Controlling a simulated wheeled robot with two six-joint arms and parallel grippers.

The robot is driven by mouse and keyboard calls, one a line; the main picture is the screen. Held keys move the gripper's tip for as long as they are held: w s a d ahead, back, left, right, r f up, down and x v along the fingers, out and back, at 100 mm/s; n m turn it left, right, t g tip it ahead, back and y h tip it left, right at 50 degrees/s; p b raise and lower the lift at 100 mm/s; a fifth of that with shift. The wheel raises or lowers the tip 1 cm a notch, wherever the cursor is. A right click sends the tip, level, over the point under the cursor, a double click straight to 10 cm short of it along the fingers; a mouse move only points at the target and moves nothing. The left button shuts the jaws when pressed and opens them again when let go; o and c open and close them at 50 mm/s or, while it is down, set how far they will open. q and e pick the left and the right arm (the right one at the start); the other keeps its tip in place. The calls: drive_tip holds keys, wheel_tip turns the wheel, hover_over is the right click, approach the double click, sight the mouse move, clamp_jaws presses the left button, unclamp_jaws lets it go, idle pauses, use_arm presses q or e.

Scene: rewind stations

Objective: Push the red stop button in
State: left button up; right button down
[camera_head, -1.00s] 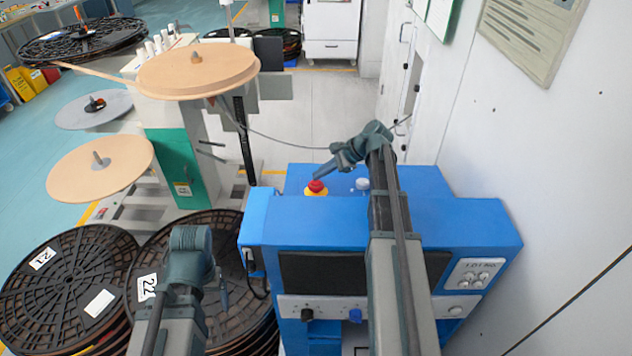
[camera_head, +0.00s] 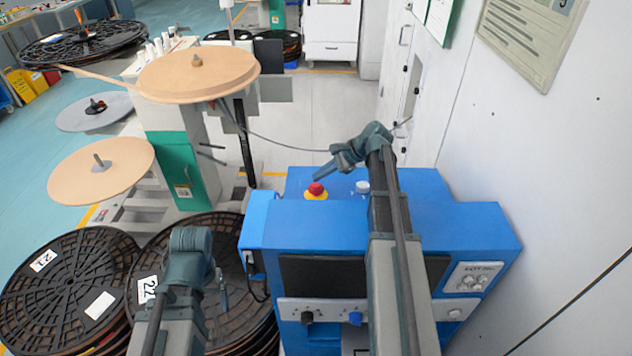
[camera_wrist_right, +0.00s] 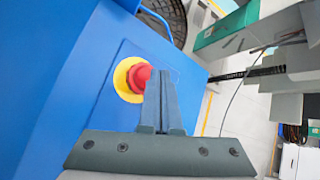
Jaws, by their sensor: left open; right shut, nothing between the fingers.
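The red stop button (camera_head: 316,189) sits on a yellow collar on top of the blue machine (camera_head: 290,222). In the right wrist view the red button (camera_wrist_right: 139,77) shows just left of my right gripper (camera_wrist_right: 162,70), whose fingers are closed together and cover part of its right edge. In the head view my right gripper (camera_head: 318,175) is just above the button, and I cannot tell whether they touch. My left gripper (camera_head: 222,292) is open, low at the left in front of the black reels, far from the button; its fingers show only in part.
A white knob (camera_head: 362,187) stands on the machine top right of the button. Black reels (camera_head: 70,280) are stacked at the left. A stand with tan discs (camera_head: 198,72) is behind. A white wall (camera_head: 560,150) closes the right side.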

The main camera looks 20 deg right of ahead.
sight(320, 184)
drive_tip(key=shift+r, duration=0.3)
drive_tip(key=r+p, duration=0.5)
drive_tip(key=shift+w+d, duration=0.15)
drive_tip(key=shift+w, duration=0.2)
idle(0.7)
